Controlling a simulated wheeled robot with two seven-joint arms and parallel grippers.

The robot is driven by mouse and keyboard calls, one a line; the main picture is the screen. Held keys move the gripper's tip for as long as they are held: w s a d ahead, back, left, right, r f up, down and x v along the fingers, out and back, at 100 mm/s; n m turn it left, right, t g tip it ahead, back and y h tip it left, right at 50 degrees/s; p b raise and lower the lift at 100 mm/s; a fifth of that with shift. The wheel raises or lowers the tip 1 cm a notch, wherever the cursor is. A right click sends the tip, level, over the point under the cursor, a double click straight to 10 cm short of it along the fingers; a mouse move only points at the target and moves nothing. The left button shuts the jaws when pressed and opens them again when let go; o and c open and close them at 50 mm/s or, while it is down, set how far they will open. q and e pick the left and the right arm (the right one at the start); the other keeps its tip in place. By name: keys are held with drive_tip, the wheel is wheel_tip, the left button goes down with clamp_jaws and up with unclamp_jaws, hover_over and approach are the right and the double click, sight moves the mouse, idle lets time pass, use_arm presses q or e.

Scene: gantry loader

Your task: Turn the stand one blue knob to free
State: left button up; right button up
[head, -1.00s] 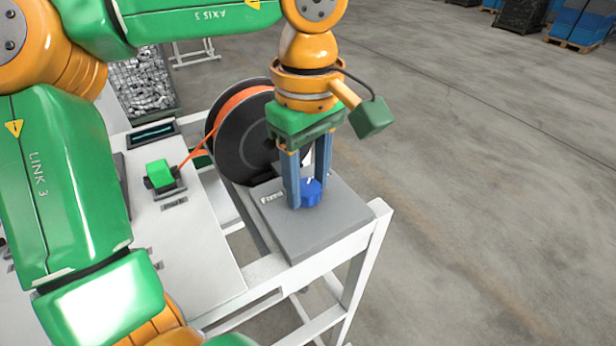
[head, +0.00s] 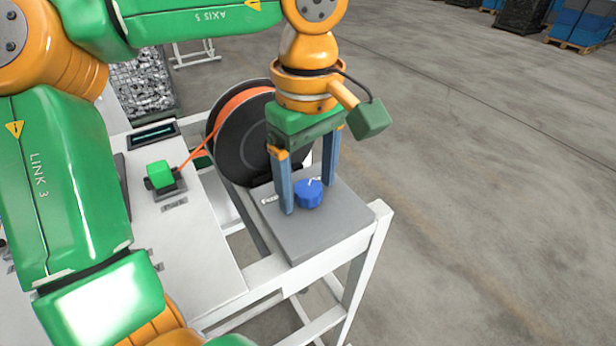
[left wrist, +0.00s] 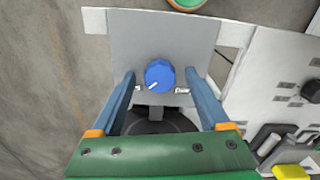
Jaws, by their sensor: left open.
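The blue knob (head: 308,193) sits on the grey stand plate (head: 325,230) and carries a white pointer line. In the left wrist view the knob (left wrist: 159,76) shows whole, its white line toward the lower left, with small labels on either side that I cannot read there. My left gripper (head: 308,200) is open, its two blue-grey fingers on either side of the knob. In the left wrist view the fingers (left wrist: 159,80) stand clear of the knob with gaps on both sides. My right gripper is not in view.
A black reel (head: 240,140) with orange filament stands right behind the plate. A green block (head: 160,174) sits on the white table (head: 200,250) to the left. Open concrete floor (head: 480,200) lies to the right.

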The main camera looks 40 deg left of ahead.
sight(308, 188)
use_arm(q)
wheel_tip(308, 188, up, 7)
drive_tip(key=shift+r, duration=0.1)
idle(0.5)
